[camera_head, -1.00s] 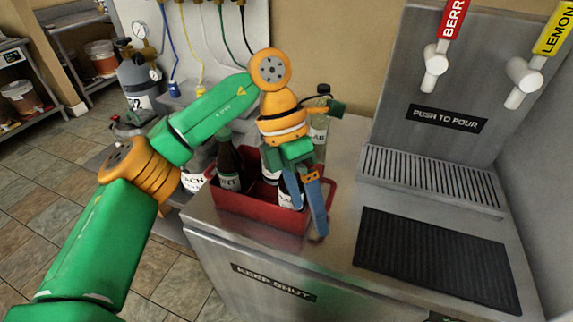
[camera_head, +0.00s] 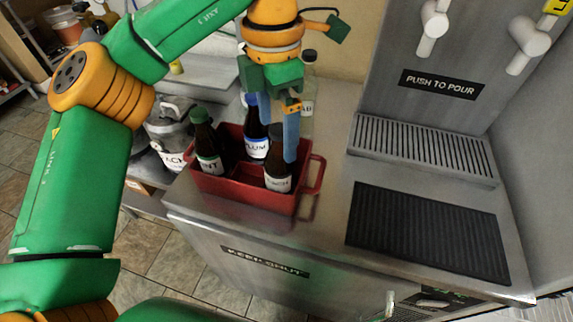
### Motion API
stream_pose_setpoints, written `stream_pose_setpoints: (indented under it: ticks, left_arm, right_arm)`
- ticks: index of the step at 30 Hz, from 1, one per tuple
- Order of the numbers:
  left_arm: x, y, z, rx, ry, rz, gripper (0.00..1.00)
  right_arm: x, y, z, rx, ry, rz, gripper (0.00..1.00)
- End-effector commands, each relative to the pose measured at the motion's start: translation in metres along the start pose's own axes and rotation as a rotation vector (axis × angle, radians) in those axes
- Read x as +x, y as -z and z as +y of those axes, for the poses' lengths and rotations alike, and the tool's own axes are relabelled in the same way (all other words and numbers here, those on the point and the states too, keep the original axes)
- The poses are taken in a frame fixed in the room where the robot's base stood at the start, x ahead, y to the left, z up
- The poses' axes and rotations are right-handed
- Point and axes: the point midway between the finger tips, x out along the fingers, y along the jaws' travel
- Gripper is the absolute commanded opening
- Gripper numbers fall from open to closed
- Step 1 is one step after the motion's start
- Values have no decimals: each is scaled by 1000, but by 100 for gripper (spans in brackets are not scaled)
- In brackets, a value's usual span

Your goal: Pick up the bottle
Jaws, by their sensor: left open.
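A red crate (camera_head: 233,190) on the steel counter holds dark bottles with white labels. The MINT bottle (camera_head: 207,145) stands at the left. The PLUM bottle (camera_head: 256,144) stands at the back middle. A third bottle (camera_head: 277,172) stands at the front right; its label is only partly readable. My left gripper (camera_head: 272,128) is open and points down over the crate, with its blue fingers beside the PLUM and front-right bottles. One finger hangs in front of the gap between them and hides part of the view. I cannot tell whether it touches either bottle. My right gripper is not seen.
A clear bottle (camera_head: 308,98) stands behind the crate. A drip tray (camera_head: 425,150) and a black mat (camera_head: 428,230) lie to the right, below the taps. Bare counter lies between crate and mat.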

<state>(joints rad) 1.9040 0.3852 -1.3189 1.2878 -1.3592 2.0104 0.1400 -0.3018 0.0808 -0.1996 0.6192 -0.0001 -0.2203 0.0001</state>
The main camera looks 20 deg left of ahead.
Motion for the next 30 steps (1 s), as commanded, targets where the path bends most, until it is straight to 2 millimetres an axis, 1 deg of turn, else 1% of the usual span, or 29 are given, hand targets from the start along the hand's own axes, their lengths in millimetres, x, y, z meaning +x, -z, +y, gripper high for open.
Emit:
stream_pose_setpoints:
  ticks: [2, 5, 9, 12, 15, 21, 22, 23, 24, 26, 27, 29, 30]
  left_arm:
    - [2, 0, 0, 0, 1, 0, 100]
    - [15, 0, 0, 3, 3, 2, 100]
    - [39, 2, 3, 1, 6, 2, 100]
    - [57, 3, 6, 1, 4, 4, 100]
    - [68, 3, 6, 0, 2, 1, 100]
    - [72, 2, 6, 0, 2, -1, 100]
    - [72, 2, 6, 0, 2, -1, 97]
    - [72, 2, 6, 0, 2, -1, 89]
    - [72, 2, 6, 0, 2, -1, 78]
    - [71, 2, 6, 0, 2, -1, 62]
    - [71, 2, 6, 0, 2, 0, 51]
    - [71, 2, 6, 0, 2, -1, 35]
    - [71, 2, 6, 0, 2, -1, 24]
  right_arm:
    - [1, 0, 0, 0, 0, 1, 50]
    - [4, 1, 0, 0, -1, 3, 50]
    - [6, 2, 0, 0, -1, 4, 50]
    - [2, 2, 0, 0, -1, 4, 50]
    - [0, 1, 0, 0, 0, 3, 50]
    - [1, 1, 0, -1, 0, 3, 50]
    - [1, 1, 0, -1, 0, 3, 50]
    - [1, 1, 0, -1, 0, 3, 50]
    - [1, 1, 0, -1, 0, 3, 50]
    - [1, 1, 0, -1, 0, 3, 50]
    - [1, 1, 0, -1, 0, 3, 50]
    - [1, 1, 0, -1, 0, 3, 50]
    - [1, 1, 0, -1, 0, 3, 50]
